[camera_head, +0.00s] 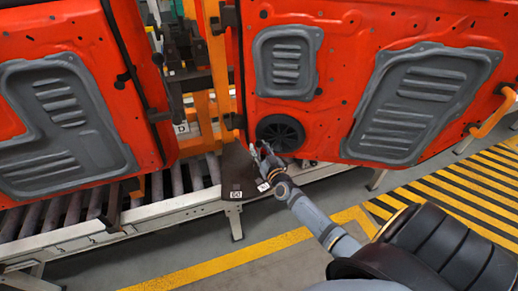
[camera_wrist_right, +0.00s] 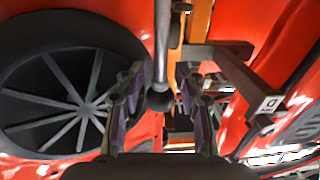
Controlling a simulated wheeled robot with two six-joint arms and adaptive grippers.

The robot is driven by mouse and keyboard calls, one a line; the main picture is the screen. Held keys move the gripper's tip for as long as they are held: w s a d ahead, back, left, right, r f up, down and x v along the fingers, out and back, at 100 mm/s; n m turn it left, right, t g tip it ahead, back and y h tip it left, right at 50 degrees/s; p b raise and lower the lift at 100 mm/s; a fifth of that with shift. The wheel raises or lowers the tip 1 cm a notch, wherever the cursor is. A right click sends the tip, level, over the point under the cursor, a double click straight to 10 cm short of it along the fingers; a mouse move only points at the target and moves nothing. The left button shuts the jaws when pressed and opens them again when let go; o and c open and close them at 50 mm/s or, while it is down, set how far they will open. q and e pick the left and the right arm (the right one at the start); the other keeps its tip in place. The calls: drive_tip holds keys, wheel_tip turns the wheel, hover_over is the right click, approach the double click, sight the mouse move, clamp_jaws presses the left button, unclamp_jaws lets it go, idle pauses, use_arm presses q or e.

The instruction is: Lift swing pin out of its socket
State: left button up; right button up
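A grey rod with a dark ball end (camera_wrist_right: 159,98), which looks like the swing pin, hangs down from the top of the right wrist view. My right gripper (camera_head: 258,149) is low at the door gap, beside the black round speaker (camera_head: 280,132). In the right wrist view its two fingers stand apart on either side of the rod and ball, with visible gaps. The pin's socket cannot be made out. The pin is too small to tell in the head view. My left gripper is not in view.
Orange-red doors with grey panels (camera_head: 414,101) hang left and right of the gap. An orange post (camera_head: 218,60) and a dark bracket with a white tag (camera_wrist_right: 268,104) stand close by. A roller conveyor (camera_head: 70,213) runs below. Yellow-striped floor (camera_head: 470,190) is clear at right.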

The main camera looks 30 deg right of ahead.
drive_tip(key=shift+f, duration=0.15)
drive_tip(key=s+a, duration=0.2)
drive_tip(key=s, duration=0.9)
drive_tip(key=shift+s, duration=0.35)
drive_tip(key=s+f+n+g+y+b, duration=0.1)
drive_tip(key=s+f+g, duration=0.3)
drive_tip(key=f, duration=0.7)
drive_tip(key=s+a+f+g, duration=0.15)
drive_tip(key=s+f, duration=0.35)
drive_tip(key=f, duration=0.6)
drive_tip(key=s+f+n+g+y+b, duration=0.1)
drive_tip(key=s+f+g, duration=0.3)
drive_tip(key=f, duration=0.8)
drive_tip(key=s+a+f+g, duration=0.2)
drive_tip(key=s+f, duration=0.5)
drive_tip(key=s, duration=0.5)
drive_tip(key=s+a+f+g, duration=0.3)
drive_tip(key=s+f+g, duration=0.2)
drive_tip(key=s, duration=0.7)
wheel_tip(320, 180, down, 2)
drive_tip(key=shift+s+a+f, duration=0.1)
drive_tip(key=shift+s+a, duration=0.15)
drive_tip(key=shift+s, duration=0.05)
